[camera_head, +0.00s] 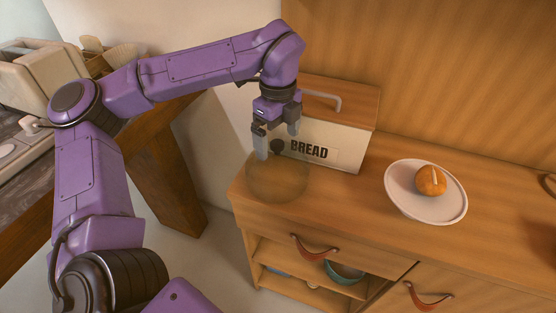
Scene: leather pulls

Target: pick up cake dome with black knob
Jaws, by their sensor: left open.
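The cake dome (277,182) is a see-through amber dome with a black knob (277,146) on top. It stands at the left end of the wooden cabinet top, in front of the bread box. My left gripper (277,150) points down from above with its fingers open, one to each side of the knob as seen here. Whether the fingers touch the knob cannot be told. My right gripper is not in view.
The white bread box (340,145) with a wooden lid stands close behind the dome. A pale plate (400,200) holding an orange fruit (431,181) is to the right. Leather pulls (314,250) hang on the drawers below. Bare cabinet top lies between dome and plate.

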